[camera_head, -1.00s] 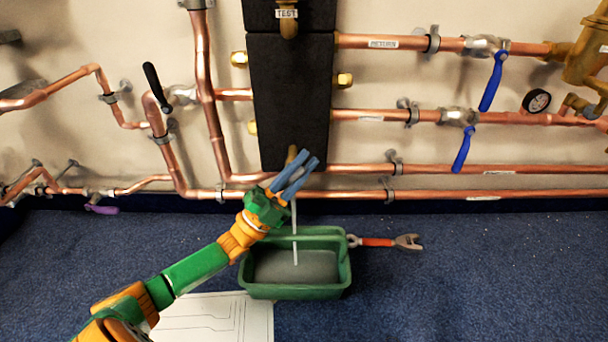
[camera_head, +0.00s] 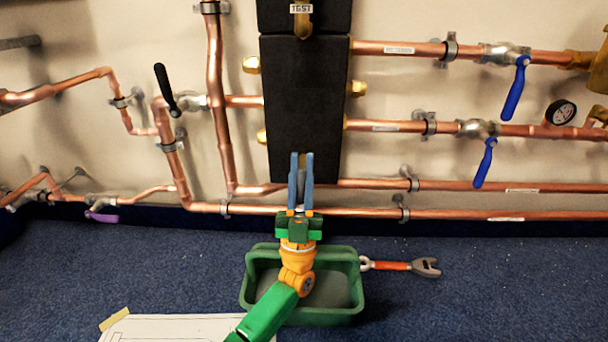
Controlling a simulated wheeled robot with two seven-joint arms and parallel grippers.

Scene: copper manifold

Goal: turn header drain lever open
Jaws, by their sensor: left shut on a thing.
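The black header block (camera_head: 303,95) stands against the wall in the upper middle. The header drain is at its lower end, mostly hidden behind my left gripper (camera_head: 301,168). My left gripper points up at the block's lower end, with its two blue fingers close together around a small piece of the drain fitting, which looks to be the drain lever. How far the lever is turned cannot be seen. The green tub (camera_head: 252,290) sits on the floor below, partly behind my left arm. My right gripper is not in view.
Copper pipes (camera_head: 460,214) run along the wall on both sides. Blue levers (camera_head: 515,90) hang on the right, a black lever (camera_head: 165,88) and a purple lever (camera_head: 102,217) on the left. A red-handled wrench (camera_head: 392,266) and a paper sheet (camera_head: 165,330) lie on the carpet.

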